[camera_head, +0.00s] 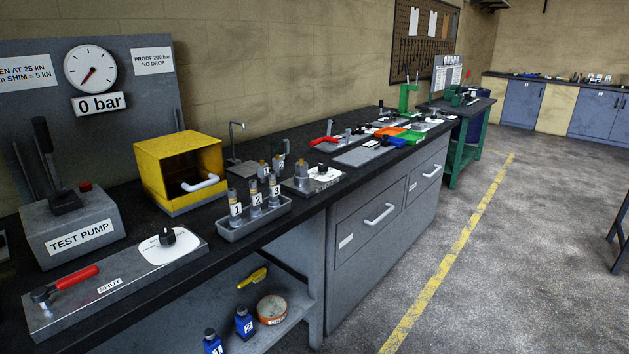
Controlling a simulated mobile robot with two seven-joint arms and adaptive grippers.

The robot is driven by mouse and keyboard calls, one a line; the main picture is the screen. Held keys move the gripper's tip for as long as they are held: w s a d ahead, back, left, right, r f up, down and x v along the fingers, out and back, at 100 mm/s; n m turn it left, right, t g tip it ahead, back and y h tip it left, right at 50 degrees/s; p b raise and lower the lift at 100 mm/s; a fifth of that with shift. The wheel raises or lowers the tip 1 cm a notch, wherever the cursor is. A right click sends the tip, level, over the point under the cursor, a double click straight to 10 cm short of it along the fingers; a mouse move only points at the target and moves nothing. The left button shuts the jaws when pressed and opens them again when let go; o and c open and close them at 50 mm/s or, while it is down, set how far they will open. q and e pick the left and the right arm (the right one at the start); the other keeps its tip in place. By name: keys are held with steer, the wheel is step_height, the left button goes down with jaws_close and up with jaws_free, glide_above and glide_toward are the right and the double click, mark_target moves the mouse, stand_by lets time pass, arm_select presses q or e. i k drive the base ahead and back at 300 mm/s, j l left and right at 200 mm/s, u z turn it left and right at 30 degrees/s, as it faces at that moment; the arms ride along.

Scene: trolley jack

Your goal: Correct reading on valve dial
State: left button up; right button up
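A round white gauge (91,68) hangs on the grey back panel, its needle pointing to the lower left. The sign below it (98,103) reads "0 bar". A grey plate (128,282) on the bench front carries a black knob (167,237) on a white dial face (186,245); its marks are too small to read. A red-handled lever (72,279) lies on the same plate beside a "SHUT" label (109,285). Farther along, a smaller block has another black knob on a white face (325,175). Neither of my grippers is in view.
A grey test pump (75,225) with an upright black handle stands behind the plate. A yellow open box (178,165) and a tray (255,223) with numbered cylinders stand to its right. Blue bottles (244,322) are on the lower shelf.

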mark_target(322, 168)
steer(key=i+l, duration=1.25)
steer(key=l, duration=0.3)
